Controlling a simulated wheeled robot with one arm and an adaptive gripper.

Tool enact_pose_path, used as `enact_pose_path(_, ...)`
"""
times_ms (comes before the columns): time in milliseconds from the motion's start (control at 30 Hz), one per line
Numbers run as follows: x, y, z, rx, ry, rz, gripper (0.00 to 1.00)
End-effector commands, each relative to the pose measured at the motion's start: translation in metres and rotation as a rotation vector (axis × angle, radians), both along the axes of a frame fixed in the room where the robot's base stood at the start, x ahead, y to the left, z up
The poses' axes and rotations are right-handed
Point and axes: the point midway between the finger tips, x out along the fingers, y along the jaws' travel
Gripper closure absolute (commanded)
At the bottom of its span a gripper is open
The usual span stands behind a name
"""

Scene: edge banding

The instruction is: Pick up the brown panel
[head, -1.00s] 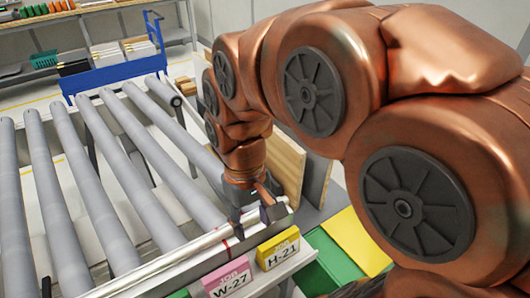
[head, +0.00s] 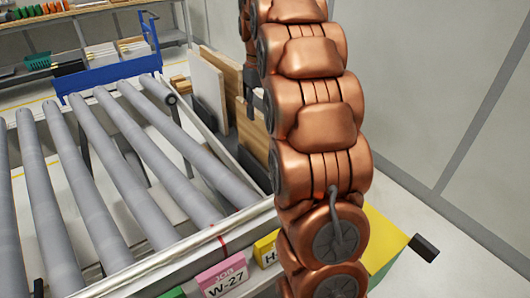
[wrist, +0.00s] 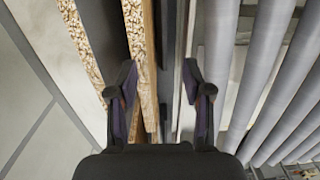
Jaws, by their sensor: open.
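Brown wood panels stand on edge beside the roller conveyor. In the head view one brown panel (head: 231,80) shows left of my arm and another (head: 256,132) nearer, partly behind my arm. In the wrist view two speckled panel edges show, one (wrist: 138,45) close to the left finger and one (wrist: 82,38) farther left. My gripper (wrist: 164,98) is open. The nearer edge runs down beside and behind the left finger, and I cannot tell whether they touch. In the head view my gripper (head: 252,100) is mostly hidden by my arm.
Roller conveyor (head: 110,190) fills the left, with its rail beside the panels. A white panel (head: 208,85) leans behind the brown ones. Pink W-27 (head: 222,280) and yellow H-21 (head: 266,248) signs stand at the front. A blue cart (head: 105,72) is behind. Floor on the right is clear.

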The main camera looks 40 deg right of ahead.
Motion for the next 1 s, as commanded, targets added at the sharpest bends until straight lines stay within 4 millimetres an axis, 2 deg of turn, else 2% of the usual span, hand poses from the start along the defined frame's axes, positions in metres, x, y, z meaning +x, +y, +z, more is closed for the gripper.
enact_pose_path(100,0.009,-0.018,-0.003,-0.003,-0.007,-0.004,0.5)
enact_pose_path(233,0.012,-0.025,-0.004,-0.005,-0.009,-0.004,0.5)
enact_pose_path(1000,0.012,-0.026,-0.044,-0.003,-0.008,-0.005,0.5)
